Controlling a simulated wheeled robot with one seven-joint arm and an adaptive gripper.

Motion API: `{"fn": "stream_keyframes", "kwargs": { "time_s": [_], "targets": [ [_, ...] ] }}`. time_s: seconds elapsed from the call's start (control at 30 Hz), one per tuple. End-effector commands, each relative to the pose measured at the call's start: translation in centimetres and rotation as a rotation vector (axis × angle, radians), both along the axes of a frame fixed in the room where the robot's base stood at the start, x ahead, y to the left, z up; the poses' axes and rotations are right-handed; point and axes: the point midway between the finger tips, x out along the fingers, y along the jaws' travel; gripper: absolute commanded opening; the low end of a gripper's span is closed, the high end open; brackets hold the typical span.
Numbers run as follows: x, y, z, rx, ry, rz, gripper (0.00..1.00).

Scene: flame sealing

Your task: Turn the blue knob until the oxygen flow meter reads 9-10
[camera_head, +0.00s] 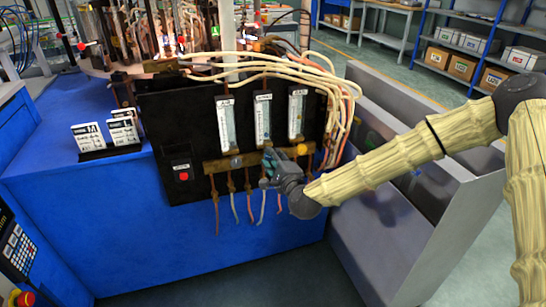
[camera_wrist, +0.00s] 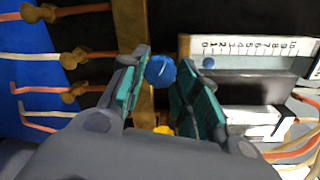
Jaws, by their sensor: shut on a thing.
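In the wrist view the blue knob (camera_wrist: 160,71) sits between the two teal fingers of my gripper (camera_wrist: 158,88), which is shut on it. The flow meter beside it (camera_wrist: 245,48) has a numbered scale, and its small blue float (camera_wrist: 208,62) sits at the low end, near 0-1. In the head view my gripper (camera_head: 268,168) is at the brass strip below the middle flow meter (camera_head: 263,120). The blue knob is mostly hidden by the gripper in that view.
Two more flow meters stand left (camera_head: 226,123) and right (camera_head: 297,115) on the black panel (camera_head: 180,130). A yellow knob (camera_head: 302,149) is close on the right. Several thin hoses hang below the brass strip (camera_head: 215,165). Pale cables (camera_head: 335,95) curve down at the right.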

Motion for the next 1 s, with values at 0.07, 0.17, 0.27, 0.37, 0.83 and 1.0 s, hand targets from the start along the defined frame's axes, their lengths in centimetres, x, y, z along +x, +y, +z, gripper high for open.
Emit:
{"fn": "stream_keyframes", "kwargs": {
  "time_s": [0.07, 0.17, 0.27, 0.37, 0.83, 1.0],
  "targets": [
    [-0.10, 0.11, 0.10, -0.071, -0.021, 0.002, 0.07],
    [-0.10, 0.15, 0.13, -0.162, -0.050, 0.003, 0.07],
    [-0.11, 0.15, 0.10, -0.249, -0.078, 0.003, 0.07],
    [-0.11, 0.13, 0.09, -0.332, -0.104, 0.002, 0.07],
    [-0.13, 0.14, 0.02, -0.588, -0.188, 0.001, 0.07],
    [-0.12, 0.14, 0.01, -0.622, -0.199, 0.000, 0.07]
  ]
}}
